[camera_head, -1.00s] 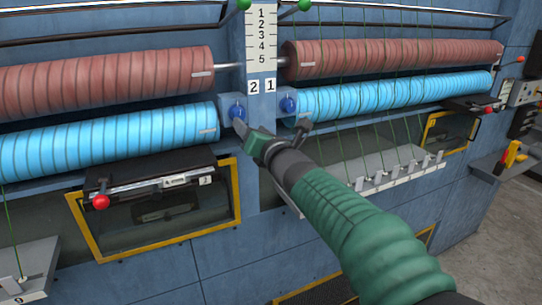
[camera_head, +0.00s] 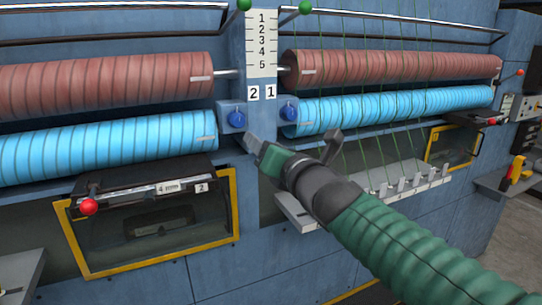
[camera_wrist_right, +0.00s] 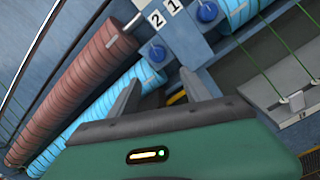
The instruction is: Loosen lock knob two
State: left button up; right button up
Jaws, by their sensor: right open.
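Lock knob two is a blue knob (camera_head: 237,118) on a blue plate below the label 2, left of the post. It also shows in the right wrist view (camera_wrist_right: 157,53), above the space between the fingers. A matching blue knob (camera_head: 289,111) sits below the label 1; the wrist view shows it at the top (camera_wrist_right: 206,11). My right gripper (camera_head: 292,138) is open and empty, in front of the post, below and right of knob two. Its two fingers (camera_wrist_right: 160,80) are spread apart in the wrist view. My left gripper is not in view.
Red rolls (camera_head: 110,82) and bright blue rolls (camera_head: 110,145) run along both sides of the post. A black ledge with a red ball handle (camera_head: 89,207) juts out at lower left. Green threads run down to a grey rail (camera_head: 410,184) at right.

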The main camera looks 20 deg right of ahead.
aim_at(236, 119)
jog(key=k+l+u, duration=0.2)
jog(key=l+u, duration=0.45)
jog(key=k+l+u, duration=0.15)
jog(key=l+u, duration=0.3)
jog(key=l, duration=0.1)
